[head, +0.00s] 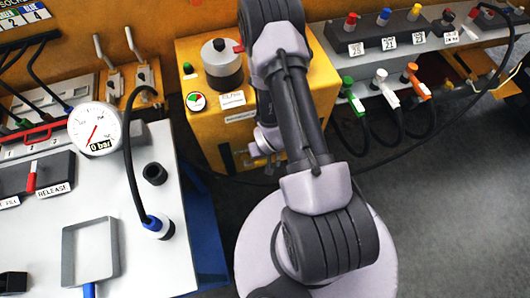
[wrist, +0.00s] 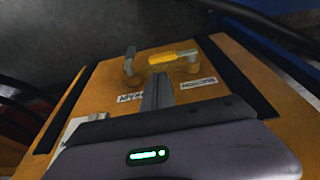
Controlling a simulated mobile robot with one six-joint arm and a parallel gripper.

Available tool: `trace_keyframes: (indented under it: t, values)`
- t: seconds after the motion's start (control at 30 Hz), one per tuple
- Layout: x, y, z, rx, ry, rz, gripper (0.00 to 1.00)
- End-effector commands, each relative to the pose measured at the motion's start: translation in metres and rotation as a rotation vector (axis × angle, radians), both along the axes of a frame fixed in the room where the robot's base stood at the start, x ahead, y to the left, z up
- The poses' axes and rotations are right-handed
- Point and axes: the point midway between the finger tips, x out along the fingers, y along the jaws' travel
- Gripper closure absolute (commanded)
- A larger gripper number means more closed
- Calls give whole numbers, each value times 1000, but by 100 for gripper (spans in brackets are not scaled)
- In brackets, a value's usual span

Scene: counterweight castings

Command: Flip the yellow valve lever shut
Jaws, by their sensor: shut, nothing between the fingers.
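In the wrist view, the yellow valve lever (wrist: 172,57) lies roughly crosswise on top of an orange-yellow panel, with its right end at a pale pivot post. A label reading SUCTION (wrist: 198,83) is beside that post. A second, pale upright fitting (wrist: 130,60) stands to the left, above a label reading DRAIN (wrist: 131,96). My gripper (wrist: 157,78) is shut and empty, its grey fingers pointing towards the panel just below the lever in the picture. I cannot tell whether they touch it. In the head view the lever is not visible.
A white bench (head: 150,265) with a pressure gauge (head: 95,129) is at left. Hoses and coloured connectors (head: 381,85) are at right. Grey floor is open at lower right.

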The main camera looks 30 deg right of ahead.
Motion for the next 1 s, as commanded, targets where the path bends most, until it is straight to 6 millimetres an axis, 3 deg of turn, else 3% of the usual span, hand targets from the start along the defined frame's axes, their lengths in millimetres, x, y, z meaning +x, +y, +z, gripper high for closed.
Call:
trace_keyframes:
  t: [0.1, 0.3, 1.0]
  values:
    - [3, -1, -27, 0, 1, 0, 100]
    - [3, -1, -48, 0, 0, 0, 100]
    - [3, -2, -54, 0, 0, 0, 100]
